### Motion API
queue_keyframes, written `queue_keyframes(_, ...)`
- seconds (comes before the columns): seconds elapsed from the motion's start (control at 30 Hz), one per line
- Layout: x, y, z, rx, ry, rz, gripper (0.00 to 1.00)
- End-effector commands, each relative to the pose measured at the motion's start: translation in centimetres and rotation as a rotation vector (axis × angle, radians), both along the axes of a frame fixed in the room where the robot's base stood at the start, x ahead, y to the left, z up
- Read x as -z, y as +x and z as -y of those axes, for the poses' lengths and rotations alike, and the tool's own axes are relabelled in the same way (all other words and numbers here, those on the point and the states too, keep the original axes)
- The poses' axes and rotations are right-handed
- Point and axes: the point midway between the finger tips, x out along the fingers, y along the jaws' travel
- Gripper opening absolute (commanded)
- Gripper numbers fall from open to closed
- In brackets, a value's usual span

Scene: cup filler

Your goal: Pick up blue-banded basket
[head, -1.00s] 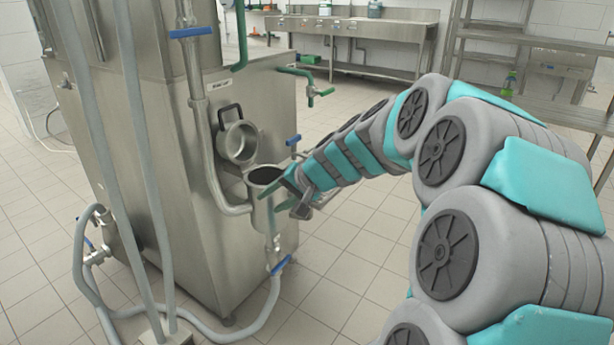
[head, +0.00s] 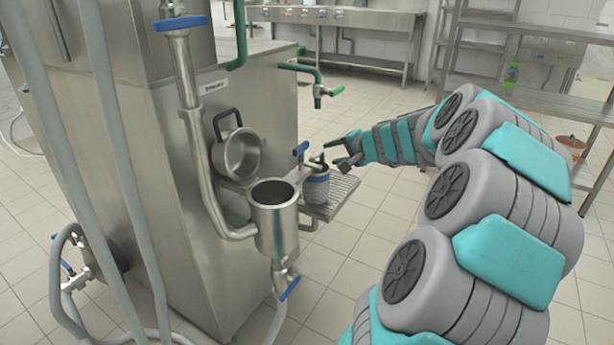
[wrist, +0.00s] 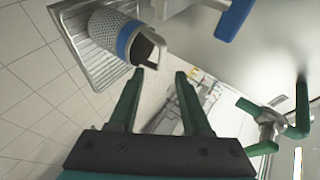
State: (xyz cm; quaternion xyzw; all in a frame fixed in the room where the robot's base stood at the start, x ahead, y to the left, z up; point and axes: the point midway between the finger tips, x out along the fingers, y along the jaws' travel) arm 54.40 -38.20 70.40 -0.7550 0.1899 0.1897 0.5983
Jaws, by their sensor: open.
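The blue-banded basket (head: 316,186) is a grey perforated cylinder with a blue band near its top. It stands on a ridged metal drip tray (head: 343,193) at the side of the steel machine. In the wrist view the basket (wrist: 112,34) shows at the upper left, with a dark opening at its banded end. My gripper (head: 338,151) is beside the top of the basket, on its right in the head view. In the wrist view its two green fingers (wrist: 160,72) are spread with nothing between them, and the basket lies just beyond the left fingertip.
A steel funnel cup (head: 274,215) on a pipe stands in front of the basket. A blue-handled tap (head: 301,149) is close to the basket, and a green-handled tap (head: 318,91) is behind. The tiled floor (head: 375,265) to the right is open.

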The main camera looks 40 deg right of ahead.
Motion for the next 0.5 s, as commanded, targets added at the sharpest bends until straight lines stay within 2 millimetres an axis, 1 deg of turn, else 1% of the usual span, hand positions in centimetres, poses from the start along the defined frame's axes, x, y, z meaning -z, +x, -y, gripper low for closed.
queue_keyframes(0.37, 1.7, 3.0, 0.0, -0.001, 0.0, 0.0, 0.48)
queue_keyframes(0.5, 2.8, 4.8, -0.3, -0.001, 0.0, -0.001, 0.48)
